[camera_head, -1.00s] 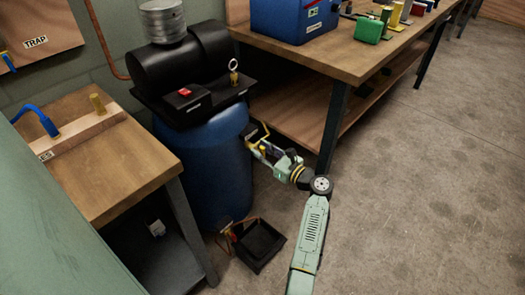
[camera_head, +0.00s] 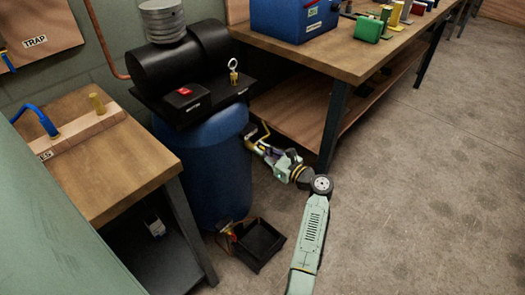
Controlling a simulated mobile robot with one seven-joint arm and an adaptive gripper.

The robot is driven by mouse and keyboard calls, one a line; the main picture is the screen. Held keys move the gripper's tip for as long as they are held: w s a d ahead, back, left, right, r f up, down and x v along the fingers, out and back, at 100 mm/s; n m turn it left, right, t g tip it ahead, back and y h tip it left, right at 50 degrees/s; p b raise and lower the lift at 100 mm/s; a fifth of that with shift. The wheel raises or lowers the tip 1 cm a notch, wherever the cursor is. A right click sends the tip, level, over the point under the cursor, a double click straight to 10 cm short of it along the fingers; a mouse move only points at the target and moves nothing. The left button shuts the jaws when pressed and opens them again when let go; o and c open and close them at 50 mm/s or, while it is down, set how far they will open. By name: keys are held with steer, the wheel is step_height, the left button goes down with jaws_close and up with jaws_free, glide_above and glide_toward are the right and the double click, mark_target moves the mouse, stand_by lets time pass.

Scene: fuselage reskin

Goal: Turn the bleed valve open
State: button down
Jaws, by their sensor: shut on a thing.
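A blue upright drum (camera_head: 215,170) carries a black cylinder and black shelf. On its right side, near the top, sits a small black labelled block (camera_head: 249,130); its label is too small to read. A thin bent yellow handle (camera_head: 265,130) is beside this block, apparently the bleed valve's handle. My gripper (camera_head: 259,147) reaches in from the right, close against the drum's side, and is shut on what appears to be this yellow handle. The fingertips are small and partly hidden, so the exact contact is unclear.
A black tray (camera_head: 258,243) lies on the floor below, beside a small brass-and-red fitting (camera_head: 228,232) at the drum's foot. A wooden workbench (camera_head: 350,55) stands behind my arm, its leg close to my wrist. Another bench (camera_head: 120,165) is left. The right floor is clear.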

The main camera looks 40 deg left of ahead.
steer(key=shift+s+a+f+n+b, duration=0.15)
steer(key=shift+s+n+b, duration=0.15)
steer(key=shift+n, duration=0.4)
steer(key=n+b, duration=0.4)
steer(key=n, duration=0.1)
steer(key=s+f+n+b, duration=0.1)
steer(key=n+b, duration=0.4)
steer(key=f+n+b, duration=0.1)
steer(key=n+b, duration=0.3)
steer(key=n, duration=0.2)
steer(key=shift+s, duration=0.2)
steer(key=shift+r+b, duration=0.1)
steer(key=shift+b, duration=0.3)
steer(key=shift+n, duration=0.3)
steer(key=c, duration=1.7)
jaws_free()
steer(key=shift+w+r, duration=0.1)
steer(key=shift+r, duration=0.15)
